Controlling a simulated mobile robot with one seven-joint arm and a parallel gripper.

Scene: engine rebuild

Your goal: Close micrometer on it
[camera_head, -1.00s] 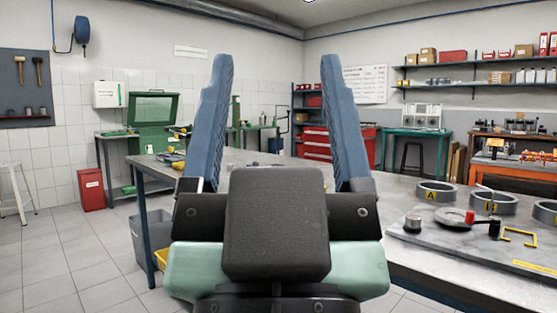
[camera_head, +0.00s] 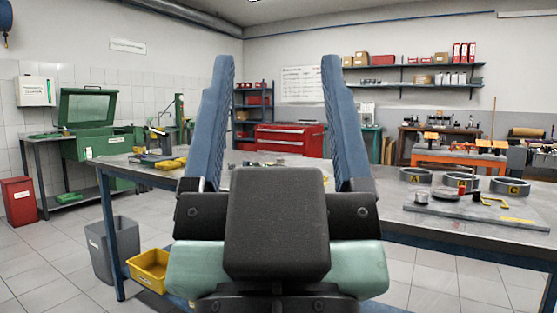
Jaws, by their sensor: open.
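My gripper (camera_head: 277,95) is open, its two blue fingers upright and wide apart with nothing between them. To its right, on the metal workbench (camera_head: 395,222), lies a grey plate (camera_head: 460,212) with small parts. A yellow C-shaped piece (camera_head: 497,203) lies on it; it may be the micrometer or a marking, I cannot tell. Beside it are a small red and black piece (camera_head: 462,189), a round dish-like part (camera_head: 445,194) and a small dark cylinder (camera_head: 421,196). Grey rings labelled A (camera_head: 415,176), B (camera_head: 462,181) and C (camera_head: 511,187) stand behind. My gripper touches none of them.
Yellow-handled tools (camera_head: 172,164) lie on the bench's left part. A grey bin (camera_head: 112,250) and a yellow bin (camera_head: 149,270) stand below. A red tool cabinet (camera_head: 288,137) and an orange bench (camera_head: 460,158) are behind. Floor is clear at lower left and lower right.

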